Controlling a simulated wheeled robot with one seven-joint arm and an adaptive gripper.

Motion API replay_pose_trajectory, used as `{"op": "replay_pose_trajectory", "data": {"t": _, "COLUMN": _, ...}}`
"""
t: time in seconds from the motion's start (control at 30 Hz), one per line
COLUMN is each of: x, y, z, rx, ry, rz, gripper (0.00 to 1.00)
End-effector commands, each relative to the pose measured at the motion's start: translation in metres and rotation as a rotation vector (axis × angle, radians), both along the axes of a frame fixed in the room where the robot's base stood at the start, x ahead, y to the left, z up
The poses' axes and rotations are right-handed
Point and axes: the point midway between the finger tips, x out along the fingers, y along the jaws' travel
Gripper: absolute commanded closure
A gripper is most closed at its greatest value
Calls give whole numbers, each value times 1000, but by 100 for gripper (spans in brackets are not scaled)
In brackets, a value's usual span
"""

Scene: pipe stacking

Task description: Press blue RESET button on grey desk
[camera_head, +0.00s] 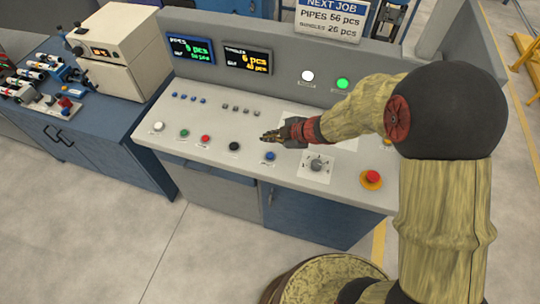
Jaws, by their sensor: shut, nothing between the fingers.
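The grey desk (222,163) is a control console with a row of buttons along its front. A blue button (270,156) with a small label below it sits in that row; its lettering is too small to read. My gripper (268,136) is shut and empty, with its fingers pointing left. In the picture it appears just above and behind the blue button, apart from it. The height of the fingertips over the desk is hard to tell. My arm comes in from the right and covers part of the desk's right side.
White (159,126), green (184,133), red (205,139) and black (234,146) buttons line the front to the left. A rotary knob (316,164) and a red emergency button (371,178) stand to the right. Small blue and grey switches and two screens (190,49) lie behind.

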Motion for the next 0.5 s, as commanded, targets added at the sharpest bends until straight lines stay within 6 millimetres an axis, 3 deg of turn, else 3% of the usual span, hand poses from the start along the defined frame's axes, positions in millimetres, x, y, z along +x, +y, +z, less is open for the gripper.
{"op": "replay_pose_trajectory", "data": {"t": 0.5, "x": 1, "y": 0, "z": -54, "rx": 0, "ry": -2, "rz": 0, "gripper": 100}}
